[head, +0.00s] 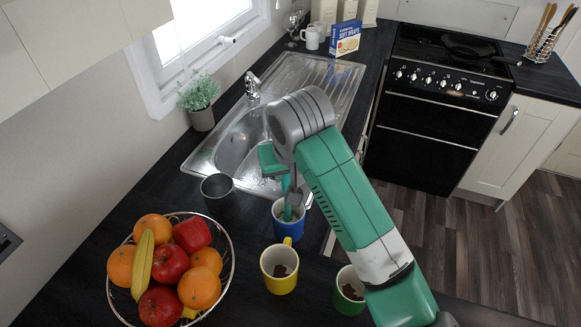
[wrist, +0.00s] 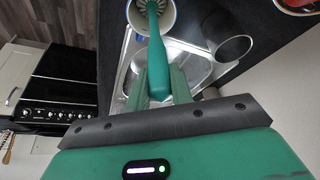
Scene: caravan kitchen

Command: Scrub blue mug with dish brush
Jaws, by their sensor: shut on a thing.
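The blue mug (head: 288,228) stands upright on the dark counter by the sink's front edge. In the wrist view its white inside (wrist: 166,20) shows at the top. The green dish brush (wrist: 157,62) points into the mug, its pale bristle head inside the opening. Whether the bristles touch the mug wall I cannot tell. My gripper (wrist: 159,88) is shut on the brush handle. In the head view my gripper (head: 282,178) is just above the mug, and the wrist partly hides it. The brush handle (head: 288,206) runs down into the mug.
A yellow mug (head: 279,281) and a green mug (head: 344,304) stand close in front. A dark cup (head: 217,191) is left of the blue mug. A wire fruit bowl (head: 232,262) stands at left. The steel sink (head: 213,157) lies behind, with a potted plant (head: 200,105) beside it.

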